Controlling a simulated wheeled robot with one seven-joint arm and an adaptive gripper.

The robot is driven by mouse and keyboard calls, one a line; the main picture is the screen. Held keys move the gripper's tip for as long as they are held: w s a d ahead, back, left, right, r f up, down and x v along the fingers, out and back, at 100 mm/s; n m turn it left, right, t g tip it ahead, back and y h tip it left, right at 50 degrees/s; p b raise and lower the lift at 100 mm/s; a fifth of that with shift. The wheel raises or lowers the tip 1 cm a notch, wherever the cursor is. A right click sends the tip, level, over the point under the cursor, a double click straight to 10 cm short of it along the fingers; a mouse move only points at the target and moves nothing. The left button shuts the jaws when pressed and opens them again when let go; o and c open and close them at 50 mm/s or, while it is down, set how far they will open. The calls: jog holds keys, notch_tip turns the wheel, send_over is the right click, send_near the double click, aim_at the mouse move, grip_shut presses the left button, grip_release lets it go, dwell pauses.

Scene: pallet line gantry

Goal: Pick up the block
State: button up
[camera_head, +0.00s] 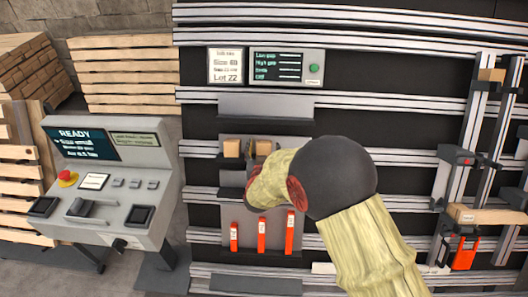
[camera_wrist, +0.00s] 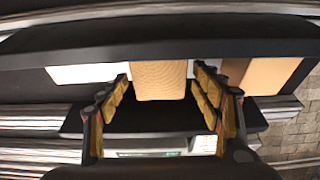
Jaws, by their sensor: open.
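Two light brown blocks sit side by side on a small dark shelf in the head view, a left block (camera_head: 232,148) and a right block (camera_head: 264,147). In the wrist view one block (camera_wrist: 158,82) is in the middle, between the fingertips of my gripper (camera_wrist: 160,86). The gripper is open, with narrow gaps between its yellow-padded fingers and this block. A second block (camera_wrist: 268,76) lies outside the right finger. In the head view my arm covers most of the gripper.
Several orange-red items (camera_head: 262,234) stand on a lower shelf of the slatted wall. A screen panel (camera_head: 287,67) hangs above the blocks. A console (camera_head: 110,185) reading READY stands left, with pallets behind it. A clamp frame holding wood (camera_head: 485,216) is at right.

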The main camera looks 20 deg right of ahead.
jog(key=shift+w+d+f, duration=0.1)
jog(key=shift+w+d, duration=0.15)
jog(key=shift+w, duration=0.35)
jog(key=shift+c, duration=0.3)
jog(key=c, duration=1.1)
jog(key=shift+c, duration=0.6)
